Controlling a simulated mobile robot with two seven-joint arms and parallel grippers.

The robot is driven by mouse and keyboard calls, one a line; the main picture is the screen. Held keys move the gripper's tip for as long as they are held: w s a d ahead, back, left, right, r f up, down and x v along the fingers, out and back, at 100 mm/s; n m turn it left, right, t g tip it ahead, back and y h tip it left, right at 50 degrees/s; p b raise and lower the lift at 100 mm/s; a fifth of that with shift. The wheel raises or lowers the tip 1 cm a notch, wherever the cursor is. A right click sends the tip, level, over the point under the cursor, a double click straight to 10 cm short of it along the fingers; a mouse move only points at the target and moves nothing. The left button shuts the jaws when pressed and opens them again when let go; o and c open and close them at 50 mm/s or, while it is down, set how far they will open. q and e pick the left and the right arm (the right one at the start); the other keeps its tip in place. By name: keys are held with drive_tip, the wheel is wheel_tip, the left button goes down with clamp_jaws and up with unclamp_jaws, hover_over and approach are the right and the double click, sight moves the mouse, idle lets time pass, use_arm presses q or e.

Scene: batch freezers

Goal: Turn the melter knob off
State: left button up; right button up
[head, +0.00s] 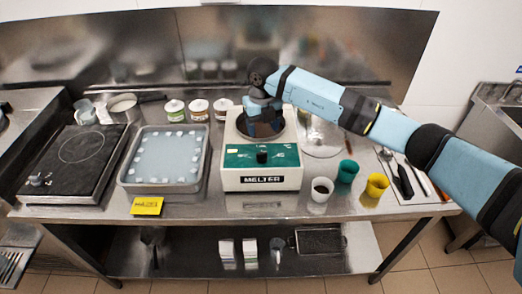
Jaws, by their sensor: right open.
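The melter (286,178) is a cream box with a green front panel and a "MELTER" label, standing in the middle of the steel table. Its black knob (262,155) sits at the centre of the green panel; its exact setting is too small to read. My right arm comes in from the right, and my right gripper (264,128) points down over the round opening in the melter's top, behind and above the knob and apart from it. The gripper is open, and its fingertips are partly hard to make out against the dark opening. My left gripper is not in view.
White (320,196), green (347,172) and yellow (376,186) cups stand right of the melter. A tray of pale liquid (160,187) and a black hot plate (62,190) are at left. Several jars (198,110) stand behind. A steel wall (330,50) backs the table.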

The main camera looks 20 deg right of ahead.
sight(262, 153)
wheel_tip(262, 153, down, 9)
drive_tip(key=shift+a+f+p, duration=0.1)
drive_tip(key=shift+a+p, duration=0.05)
drive_tip(key=shift+p, duration=0.85)
drive_tip(key=shift+f, duration=0.5)
drive_tip(key=c, duration=0.9)
drive_tip(key=shift+c, duration=0.2)
